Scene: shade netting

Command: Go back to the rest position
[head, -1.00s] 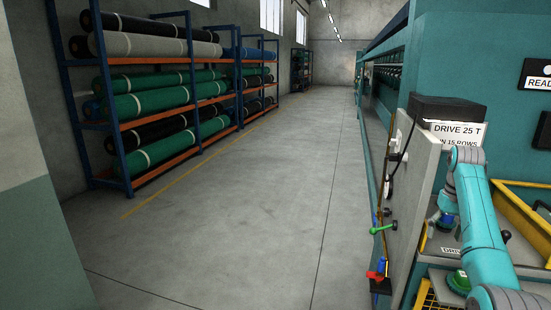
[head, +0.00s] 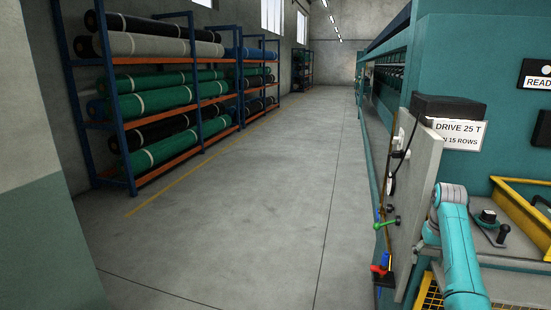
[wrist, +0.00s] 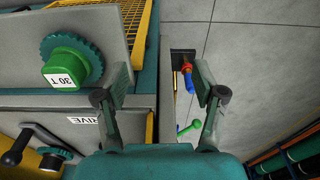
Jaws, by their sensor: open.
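My gripper (wrist: 162,82) is open in the wrist view, its two fingers apart with nothing between them. Past the left finger is a dark green gear with a bright green hub marked 30 T (wrist: 66,68), on a grey plate. The gear is apart from the fingers as far as I can tell. In the head view my arm shows at the lower right, in front of the machine (head: 455,65). The gripper itself cannot be made out there.
Red (head: 378,270) and green (head: 386,224) handles stick out from the machine's side panel (head: 420,170). A yellow rail (head: 520,210) stands at the right. A rack of netting rolls (head: 125,130) lines the left wall. The aisle floor (head: 250,220) is clear.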

